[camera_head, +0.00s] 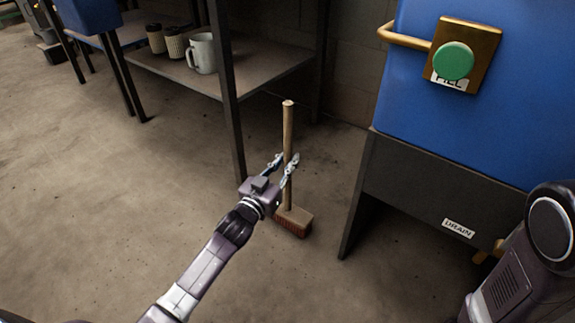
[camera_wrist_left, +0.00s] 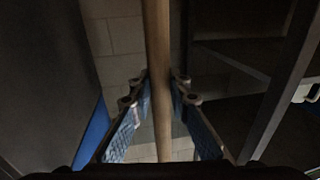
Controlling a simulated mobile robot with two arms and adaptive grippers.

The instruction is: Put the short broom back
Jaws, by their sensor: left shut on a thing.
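The short broom (camera_head: 288,128) stands nearly upright in the head view, between the shelf's dark post and the blue machine. It has a pale wooden handle and a block head with reddish bristles at floor level; I cannot tell whether the bristles touch the floor. My left gripper (camera_head: 286,161) is shut on the handle, about midway up. In the left wrist view the handle (camera_wrist_left: 157,38) runs between the two fingers of the gripper (camera_wrist_left: 161,80).
A shelf (camera_head: 258,72) behind holds a white mug (camera_head: 201,53) and two ribbed cups (camera_head: 164,42). A blue machine (camera_head: 480,120) with a green button (camera_head: 453,60) and a "DRAIN" label (camera_head: 458,228) stands right. The concrete floor (camera_head: 110,190) at left is clear.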

